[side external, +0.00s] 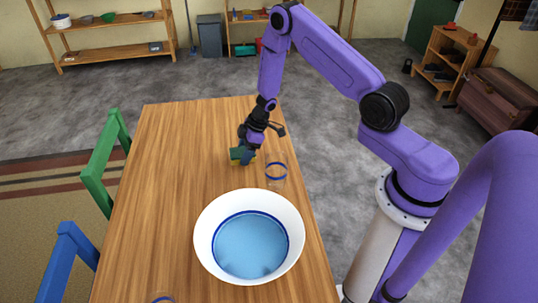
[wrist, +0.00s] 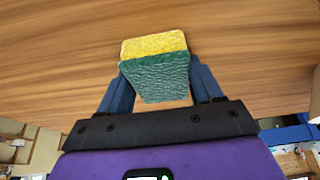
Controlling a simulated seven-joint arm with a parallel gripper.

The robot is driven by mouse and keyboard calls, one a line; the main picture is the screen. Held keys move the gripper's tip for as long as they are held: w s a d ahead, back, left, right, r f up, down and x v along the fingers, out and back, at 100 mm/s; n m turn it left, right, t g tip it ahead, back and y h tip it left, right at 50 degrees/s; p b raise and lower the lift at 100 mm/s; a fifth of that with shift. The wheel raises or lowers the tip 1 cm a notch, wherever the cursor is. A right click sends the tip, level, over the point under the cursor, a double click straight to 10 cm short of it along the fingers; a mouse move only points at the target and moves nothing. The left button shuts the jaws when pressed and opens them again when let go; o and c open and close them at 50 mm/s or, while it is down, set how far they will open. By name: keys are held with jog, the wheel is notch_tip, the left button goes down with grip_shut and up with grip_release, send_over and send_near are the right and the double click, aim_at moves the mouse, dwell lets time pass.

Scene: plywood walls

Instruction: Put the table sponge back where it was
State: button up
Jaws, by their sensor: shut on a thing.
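The table sponge (wrist: 155,70), yellow with a dark green scouring side, is between the two blue fingers of my gripper (wrist: 160,82) in the wrist view. The fingers are shut on its sides. In the side view the sponge (side external: 240,156) shows small below my gripper (side external: 245,150), over the far half of the wooden table (side external: 180,150). I cannot tell whether it touches the tabletop or is held just above it.
A large white bowl with a blue inside (side external: 215,255) stands on the near half of the table. A clear glass with a blue rim (side external: 276,174) stands between bowl and gripper. Another blue rim (side external: 163,297) shows at the bottom edge. The table's left side is clear.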

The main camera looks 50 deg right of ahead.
aim_at(237, 161)
jog(key=shift+s+a, duration=1.75)
jog(key=shift+w+r, duration=0.1)
jog(key=r+m, duration=0.1)
jog(key=w+r+m, duration=0.1)
jog(key=m, duration=0.1)
jog(key=shift+w+d+r+t+h, duration=0.15)
jog(key=shift+w+r+t+h, duration=0.15)
jog(key=shift+r+t+h, duration=0.1)
jog(key=r+m, duration=0.1)
jog(key=w+r+m+h, duration=0.1)
jog(key=m, duration=0.1)
jog(key=r+m, duration=0.1)
jog(key=shift+w+d+r+m+t+h, duration=0.15)
jog(key=shift+d+r+m+t+h, duration=0.15)
jog(key=shift+d+r+t+h, duration=0.1)
jog(key=shift+w+d+r+m+h, duration=0.1)
jog(key=shift+d+r+m+h, duration=0.15)
jog(key=shift+r+m, duration=0.55)
jog(key=shift+w+d+r+m+h, duration=0.15)
jog(key=shift+r+m+h, duration=0.2)
jog(key=shift+r+m, duration=0.4)
jog(key=shift+s+d+r+m+h, duration=0.1)
jog(key=shift+d+r+m+h, duration=0.15)
jog(key=shift+r+m, duration=0.35)
jog(key=shift+d+r+m+h, duration=0.15)
jog(key=shift+r+m+h, duration=0.05)
jog(key=shift+r+m, duration=0.35)
jog(key=shift+s+d+r+m+h, duration=0.1)
jog(key=shift+d+r+m+h, duration=0.15)
jog(key=shift+r+m, duration=0.3)
